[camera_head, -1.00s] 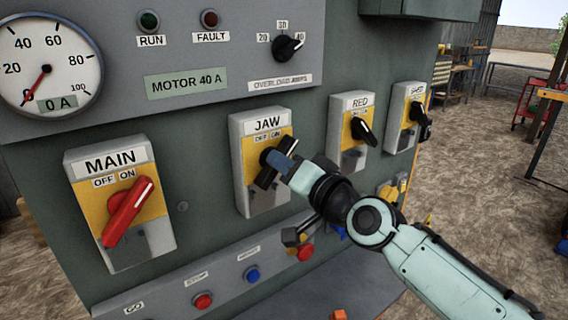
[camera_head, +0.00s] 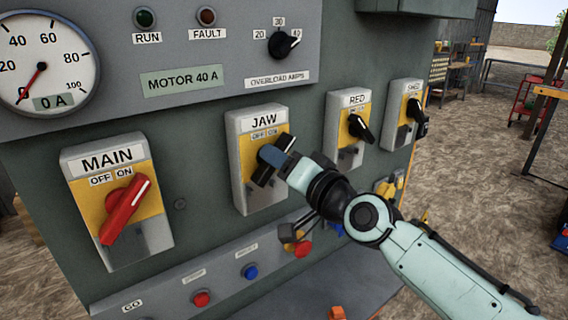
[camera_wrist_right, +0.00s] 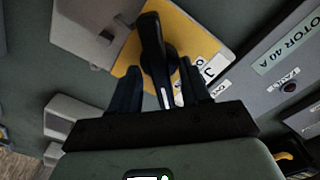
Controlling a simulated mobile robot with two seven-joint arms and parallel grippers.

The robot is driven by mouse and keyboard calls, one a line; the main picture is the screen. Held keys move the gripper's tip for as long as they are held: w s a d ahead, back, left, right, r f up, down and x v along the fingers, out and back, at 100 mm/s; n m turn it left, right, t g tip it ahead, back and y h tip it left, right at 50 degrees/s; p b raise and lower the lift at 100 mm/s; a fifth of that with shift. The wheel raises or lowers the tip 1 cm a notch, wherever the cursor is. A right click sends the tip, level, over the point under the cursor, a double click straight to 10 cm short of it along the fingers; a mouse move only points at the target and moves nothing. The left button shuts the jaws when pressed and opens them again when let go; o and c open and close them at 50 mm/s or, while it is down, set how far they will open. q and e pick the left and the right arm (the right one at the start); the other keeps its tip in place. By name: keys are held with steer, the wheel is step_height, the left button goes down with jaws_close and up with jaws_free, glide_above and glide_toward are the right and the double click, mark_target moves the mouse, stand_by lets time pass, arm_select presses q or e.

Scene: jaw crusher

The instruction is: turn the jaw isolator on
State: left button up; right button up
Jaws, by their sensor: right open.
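The jaw isolator (camera_head: 246,196) is a grey box with a yellow plate, labelled JAW with OFF and ON marks. In the right wrist view the black handle (camera_wrist_right: 154,45) stands between the two fingers (camera_wrist_right: 168,92), with visible gaps. The fingers cover much of the handle in the head view. My left gripper is out of view.
The MAIN isolator (camera_head: 122,212) with a red handle stands to the left. The RED (camera_head: 357,128) and SHED (camera_head: 414,115) isolators stand to the right. Below is a sloping strip with red (camera_head: 201,299) and blue (camera_head: 250,272) buttons. The ammeter (camera_head: 42,65) reads about 0.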

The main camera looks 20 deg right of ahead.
steer(key=b+v, duration=0.2)
steer(key=v, duration=1.1)
steer(key=shift+s, duration=0.2)
